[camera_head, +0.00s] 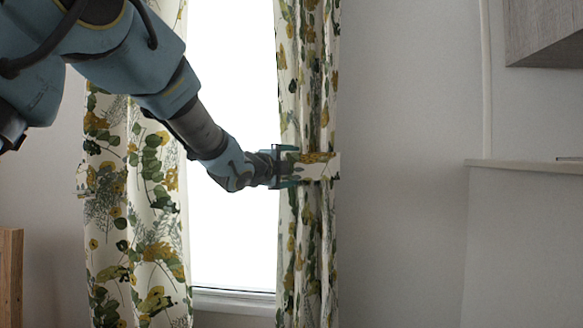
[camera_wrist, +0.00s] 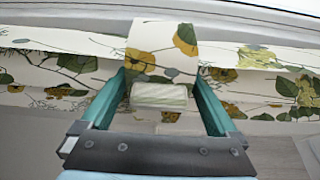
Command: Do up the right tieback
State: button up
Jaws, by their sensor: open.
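The right curtain (camera_head: 310,260) has a floral print and hangs gathered at the right of the window. The right tieback (camera_head: 322,168), a band in the same print, crosses it at mid-height. My gripper (camera_head: 289,167) is at the tieback's left end, at the window side of the curtain. In the wrist view the two teal fingers of my gripper (camera_wrist: 160,85) are apart. The tieback (camera_wrist: 160,45) runs between them and ends in a pale, striped tab (camera_wrist: 159,96). I cannot tell whether the fingers touch it. The far side of the tieback is hidden.
The left curtain (camera_head: 135,245) hangs at the left of the bright window (camera_head: 235,240), behind my arm. A wooden cabinet (camera_head: 545,35) and a ledge (camera_head: 525,166) are on the right. The wall between curtain and ledge is bare.

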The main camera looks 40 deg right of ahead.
jog(key=b+v, duration=0.1)
jog(key=v, duration=1)
jog(key=shift+b, duration=0.4)
jog(key=shift+d, duration=0.15)
jog(key=w+a+f+n+t+y, duration=0.4)
jog(key=w+a+f+n+y, duration=0.4)
jog(key=w+a+f+n, duration=0.6)
jog(key=w+a+f+n+y, duration=0.1)
jog(key=a+f+n+y, duration=0.25)
jog(key=a, duration=0.45)
jog(key=a+f+n+y, duration=0.2)
jog(key=a+f, duration=0.3)
jog(key=a, duration=0.4)
jog(key=s+a+f+n+g+y, duration=0.2)
jog(key=s+a+f+n+g, duration=0.2)
jog(key=s+a+f+n, duration=0.45)
jog(key=s+a+f+n+g+y, duration=0.25)
jog(key=s+a+f+n, duration=0.2)
jog(key=a, duration=0.65)
jog(key=w+p+v, duration=0.2)
jog(key=p+v, duration=0.6)
jog(key=v, duration=0.1)
jog(key=w+a+r+p+v, duration=0.1)
jog(key=w+p+v, duration=0.1)
jog(key=p+v, duration=0.6)
jog(key=shift+s+r+m+g+h+p, duration=0.35)
jog(key=shift+s+g+h+p, duration=0.15)
jog(key=shift+p, duration=0.2)
